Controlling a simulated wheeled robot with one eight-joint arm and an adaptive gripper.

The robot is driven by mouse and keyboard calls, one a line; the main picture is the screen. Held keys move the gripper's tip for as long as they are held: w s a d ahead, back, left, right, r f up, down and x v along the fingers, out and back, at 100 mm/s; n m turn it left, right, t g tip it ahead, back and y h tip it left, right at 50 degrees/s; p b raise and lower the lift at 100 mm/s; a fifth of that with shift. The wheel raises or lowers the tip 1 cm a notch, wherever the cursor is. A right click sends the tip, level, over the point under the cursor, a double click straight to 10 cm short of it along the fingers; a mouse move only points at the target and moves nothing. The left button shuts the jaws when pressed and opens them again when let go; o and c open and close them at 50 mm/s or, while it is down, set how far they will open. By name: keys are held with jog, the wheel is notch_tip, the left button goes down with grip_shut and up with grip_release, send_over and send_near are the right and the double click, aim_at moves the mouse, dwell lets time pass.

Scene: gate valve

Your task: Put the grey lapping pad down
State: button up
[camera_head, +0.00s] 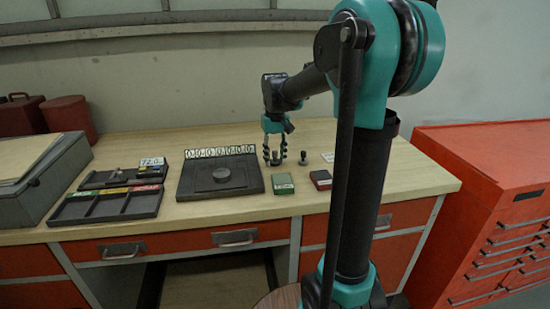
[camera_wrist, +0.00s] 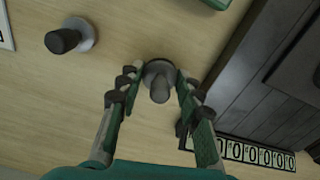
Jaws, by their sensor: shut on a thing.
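The grey lapping pad (camera_wrist: 159,72) is a round disc with a grey knob on top, between my gripper's fingertips in the wrist view. My gripper (camera_wrist: 155,86) is shut on it, one finger on each side of the knob. In the head view my gripper (camera_head: 285,158) points down over the bench with the pad (camera_head: 275,158) low between its fingers. The pad looks upright and at or very near the wood; I cannot tell whether its underside touches.
A second pad with a dark knob (camera_head: 303,158) stands to the right. A green box (camera_head: 283,184) and a dark red box (camera_head: 321,179) lie in front. A black plate with a number strip (camera_head: 220,177) is left. The workbench (camera_head: 410,175) has bare wood at right.

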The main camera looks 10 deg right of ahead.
aim_at(275, 151)
jog(key=shift+s+f, duration=0.1)
jog(key=shift+f, duration=0.35)
jog(key=o, duration=1.2)
jog(key=shift+f, duration=0.1)
notch_tip(275, 151, up, 13)
jog(key=shift+r, duration=0.1)
